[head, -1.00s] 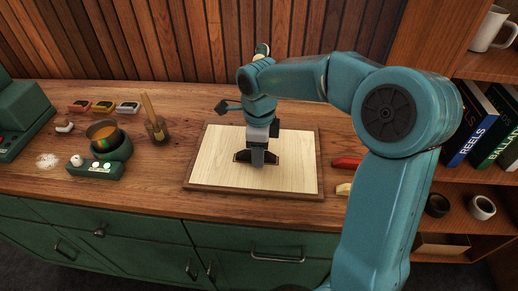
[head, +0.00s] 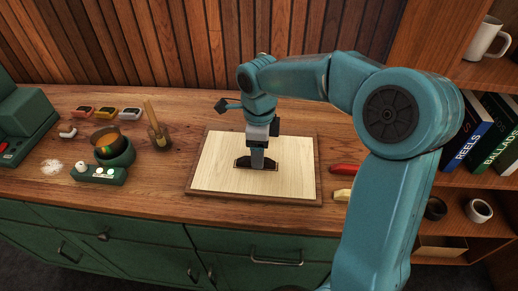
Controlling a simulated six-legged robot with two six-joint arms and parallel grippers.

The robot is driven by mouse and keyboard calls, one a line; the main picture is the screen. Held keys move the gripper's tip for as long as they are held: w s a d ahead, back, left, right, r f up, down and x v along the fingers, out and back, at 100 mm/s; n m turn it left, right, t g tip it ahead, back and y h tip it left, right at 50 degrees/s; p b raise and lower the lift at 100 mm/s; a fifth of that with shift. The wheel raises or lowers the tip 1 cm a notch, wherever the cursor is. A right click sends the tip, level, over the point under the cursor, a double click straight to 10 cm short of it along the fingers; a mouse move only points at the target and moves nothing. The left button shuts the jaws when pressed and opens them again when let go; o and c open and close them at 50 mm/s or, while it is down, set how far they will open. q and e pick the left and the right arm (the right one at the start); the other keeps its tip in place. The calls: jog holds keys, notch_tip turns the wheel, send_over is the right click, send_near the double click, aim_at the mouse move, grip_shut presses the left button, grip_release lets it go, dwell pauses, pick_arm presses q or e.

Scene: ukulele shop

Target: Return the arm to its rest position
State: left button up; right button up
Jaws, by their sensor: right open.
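My right arm reaches in from the right and bends down over a pale wooden board (head: 213,170) with a brown rim on the counter. My right gripper (head: 257,163) points down at the middle of the board and is open. A small dark, wide piece (head: 242,163) is on the board right at the fingertips. The gripper partly covers it, and I cannot tell whether they touch. My left gripper is out of view.
A glue pot (head: 118,153) and a brush holder (head: 159,138) stand left of the board. A red-handled tool (head: 344,169) and a pale block (head: 343,195) lie close to its right edge. Shelves with books (head: 470,137) and mugs are at the right.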

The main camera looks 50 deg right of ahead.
jog(key=shift+r+p, duration=1.35)
jog(key=shift+r, duration=0.7)
